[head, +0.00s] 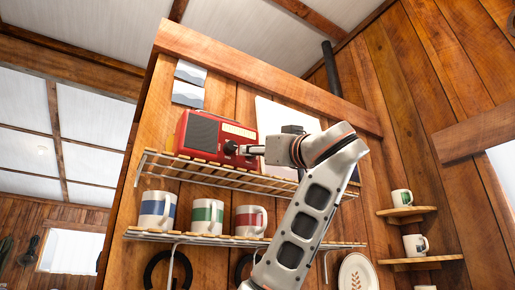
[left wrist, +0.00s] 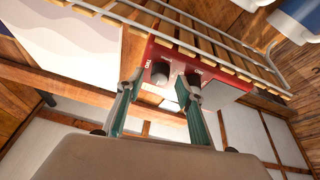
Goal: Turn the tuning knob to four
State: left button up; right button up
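A red radio (head: 218,132) with a grey speaker grille stands on the upper slatted shelf in the head view. A dark knob (head: 230,147) shows on its front, beside my left gripper (head: 250,150). The left wrist view shows the radio's red front with two dark round knobs. One knob (left wrist: 161,73) lies between the spread fingertips of my left gripper (left wrist: 160,84); the other knob (left wrist: 193,79) is by the right fingertip. The fingers are apart, and I see no clear contact. Small white lettering near the knobs is too small to read surely. My right gripper is not in view.
The upper shelf (head: 195,172) has a wire rim. Three mugs, blue-banded (head: 157,210), green-banded (head: 207,216) and red-banded (head: 250,220), stand on the lower shelf. A pale panel (head: 275,115) is behind my arm. Small corner shelves (head: 407,214) hold mugs at the right.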

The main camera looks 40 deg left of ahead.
pick_arm(q)
jog(key=shift+w+a+r, duration=0.1)
jog(key=shift+a, duration=0.15)
grip_shut()
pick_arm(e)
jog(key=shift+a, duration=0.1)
